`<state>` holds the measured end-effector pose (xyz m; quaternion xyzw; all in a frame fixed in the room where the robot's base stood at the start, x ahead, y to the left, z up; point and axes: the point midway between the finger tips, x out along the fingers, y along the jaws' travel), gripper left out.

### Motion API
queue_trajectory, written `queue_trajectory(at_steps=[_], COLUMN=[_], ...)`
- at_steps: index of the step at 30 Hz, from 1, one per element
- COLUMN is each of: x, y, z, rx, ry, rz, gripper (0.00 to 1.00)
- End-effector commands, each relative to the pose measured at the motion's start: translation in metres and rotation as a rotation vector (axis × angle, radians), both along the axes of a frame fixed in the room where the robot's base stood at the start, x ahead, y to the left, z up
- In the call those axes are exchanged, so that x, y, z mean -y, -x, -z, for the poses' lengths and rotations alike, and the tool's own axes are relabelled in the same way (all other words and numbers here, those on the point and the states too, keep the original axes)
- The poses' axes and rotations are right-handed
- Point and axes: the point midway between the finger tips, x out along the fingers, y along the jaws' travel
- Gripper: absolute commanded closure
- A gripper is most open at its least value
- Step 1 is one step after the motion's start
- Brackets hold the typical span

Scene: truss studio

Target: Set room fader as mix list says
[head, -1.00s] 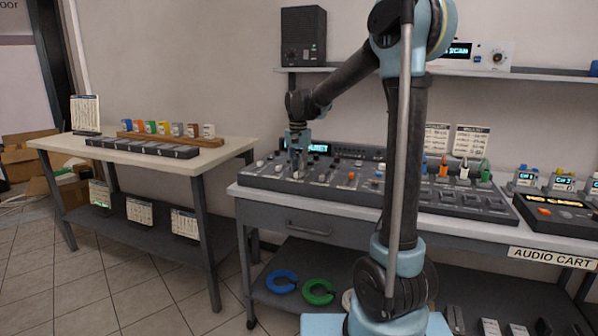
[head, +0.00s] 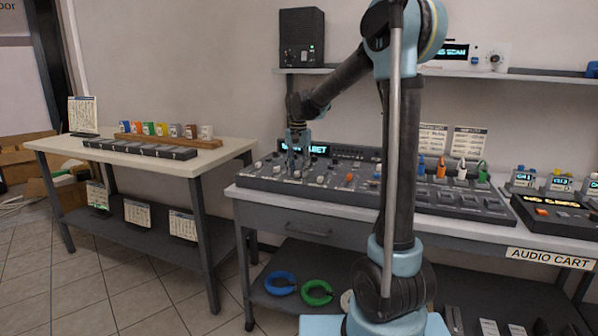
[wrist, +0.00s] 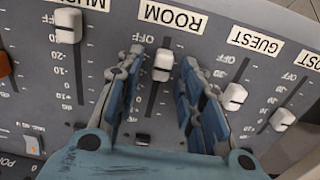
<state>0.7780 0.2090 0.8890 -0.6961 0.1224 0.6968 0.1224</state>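The room fader's white cap (wrist: 162,65) sits in its slot below the upside-down ROOM label (wrist: 172,18) in the wrist view, in the part of the travel nearer the label. My gripper (wrist: 158,75) is open, with one finger on each side of the cap and gaps visible beside it. The scale marks by this slot are mostly hidden by the fingers. In the head view my gripper (head: 298,150) is down at the left part of the mixing console (head: 345,190). Printed sheets (head: 432,138) stand behind the console; their text is too small to read, and I cannot tell which is the mix list.
The music fader cap (wrist: 68,25) and guest fader cap (wrist: 233,97) flank the fingers, with another cap (wrist: 282,119) farther right. Cable plugs (head: 441,167) stand upright on the console's right part.

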Motion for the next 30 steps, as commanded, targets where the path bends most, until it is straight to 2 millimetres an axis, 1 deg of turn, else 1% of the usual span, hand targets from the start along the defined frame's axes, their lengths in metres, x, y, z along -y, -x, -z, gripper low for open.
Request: queue_trajectory(at_steps=[4, 8, 15, 21, 24, 30], x=[0.0, 0.0, 0.0, 0.0, 0.0, 0.0], y=[0.0, 0.0, 0.0, 0.0, -0.001, -0.001], z=[-0.005, -0.021, -0.066, -0.098, -0.109, -0.119], rx=[0.0, 0.0, -0.001, -0.001, -0.001, -0.001], ry=[0.0, 0.0, 0.0, 0.0, 0.0, 0.0], rz=[0.0, 0.0, 0.0, 0.0, 0.0, 0.0], gripper=[0.65, 0.65, 0.65, 0.65, 0.65, 0.65])
